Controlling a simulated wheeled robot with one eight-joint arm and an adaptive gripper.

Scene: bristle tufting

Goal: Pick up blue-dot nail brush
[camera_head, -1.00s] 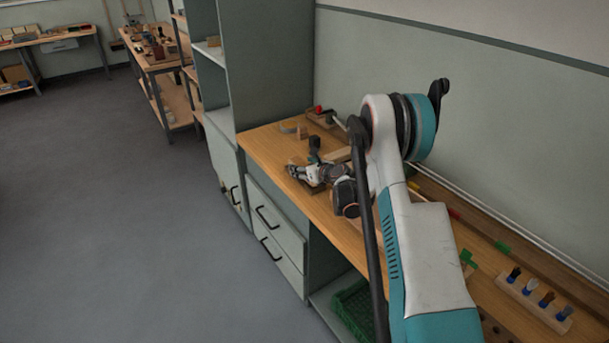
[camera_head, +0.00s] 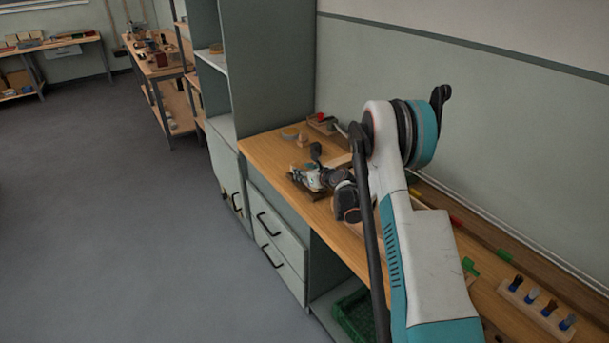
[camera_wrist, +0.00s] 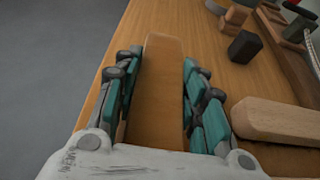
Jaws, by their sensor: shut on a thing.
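My gripper (camera_wrist: 160,62) is shut on a long, plain brown wooden block (camera_wrist: 158,95), which lies between its two teal-and-grey fingers in the wrist view. The block looks like a brush body, but no blue dot or bristles show, so I cannot tell which brush it is. In the head view my gripper (camera_head: 311,179) is low over the far part of the wooden bench. The held block is mostly hidden there, and I cannot tell whether it touches the bench top.
A pale wooden block (camera_wrist: 280,122) lies close to the right of my gripper. A dark block (camera_wrist: 245,47) stands beyond it. A peg rack (camera_head: 535,309) with several blue and dark pieces is on the near bench. A tall cabinet (camera_head: 268,65) stands at the bench's far end.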

